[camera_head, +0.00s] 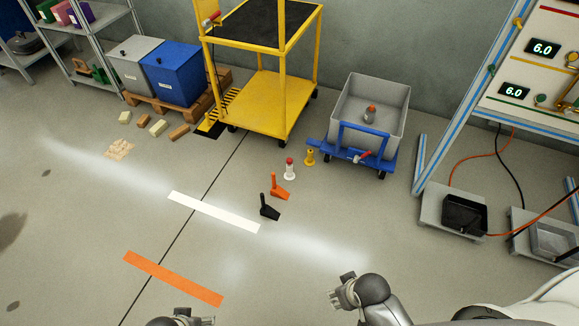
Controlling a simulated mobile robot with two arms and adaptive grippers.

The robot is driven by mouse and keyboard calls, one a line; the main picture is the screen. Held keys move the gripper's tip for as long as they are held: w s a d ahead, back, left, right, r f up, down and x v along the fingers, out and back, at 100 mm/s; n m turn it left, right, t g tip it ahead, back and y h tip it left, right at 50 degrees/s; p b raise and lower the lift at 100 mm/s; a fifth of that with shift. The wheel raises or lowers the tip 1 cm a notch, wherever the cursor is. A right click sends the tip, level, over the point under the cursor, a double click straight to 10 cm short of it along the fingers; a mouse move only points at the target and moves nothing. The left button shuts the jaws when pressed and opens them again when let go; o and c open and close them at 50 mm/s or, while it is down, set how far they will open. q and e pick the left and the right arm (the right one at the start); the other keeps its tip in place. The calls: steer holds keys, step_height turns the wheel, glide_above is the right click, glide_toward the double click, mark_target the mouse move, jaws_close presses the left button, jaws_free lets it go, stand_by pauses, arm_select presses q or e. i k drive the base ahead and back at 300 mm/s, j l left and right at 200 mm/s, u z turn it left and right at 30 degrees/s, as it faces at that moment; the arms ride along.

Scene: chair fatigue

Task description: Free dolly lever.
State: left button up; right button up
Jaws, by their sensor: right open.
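A blue dolly (375,164) carries a large grey bin (392,125) near the back wall, right of centre. A small lever with a red end (363,155) shows at the dolly's front, by its blue handle frame (364,137). It is too small to tell what touches or blocks it. My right gripper (341,291) is open and empty over the floor at the bottom centre, well in front of the dolly. My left gripper (197,318) is only partly in view at the bottom edge, far from the dolly; its jaws are unclear.
Orange (279,187) and black (269,208) wedge-like pieces, a red-topped white post (289,170) and a yellow post (310,156) stand left of the dolly. A yellow cart (262,105) is behind them. A workbench frame (421,165) stands right.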

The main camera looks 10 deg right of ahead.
mark_target(363, 156)
steer(key=z, duration=1.65)
steer(key=i+j, duration=0.15)
steer(key=i, duration=0.35)
steer(key=i+j, duration=0.1)
steer(key=i, duration=0.4)
